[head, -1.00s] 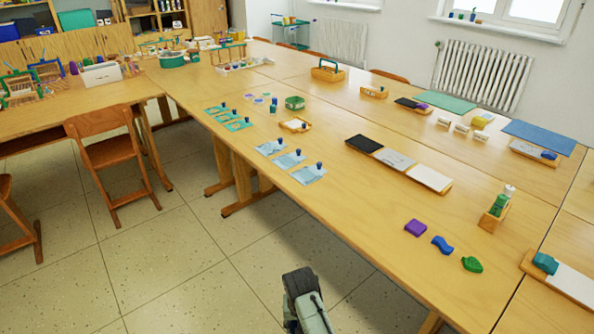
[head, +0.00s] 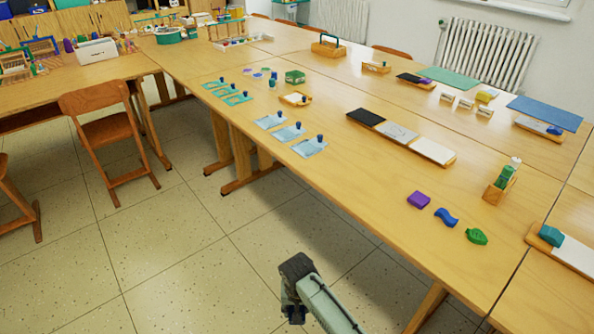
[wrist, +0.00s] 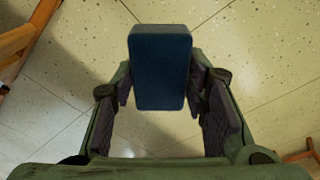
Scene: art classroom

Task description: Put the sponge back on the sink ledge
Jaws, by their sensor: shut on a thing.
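My gripper (wrist: 160,98) is shut on a dark blue rectangular block, which looks like the sponge (wrist: 160,65). The block stands out between the two fingers in the wrist view, with the tiled floor behind it. In the head view my gripper (head: 296,285) is at the bottom middle, over the floor in front of the long table. The sponge cannot be made out there. No sink or sink ledge shows in either view.
The long wooden table (head: 375,215) carries purple (head: 419,200), blue (head: 446,217) and green (head: 477,236) pieces near its front edge. A wooden chair (head: 112,135) stands at the left by another table (head: 80,90). The tiled floor (head: 180,270) between is clear.

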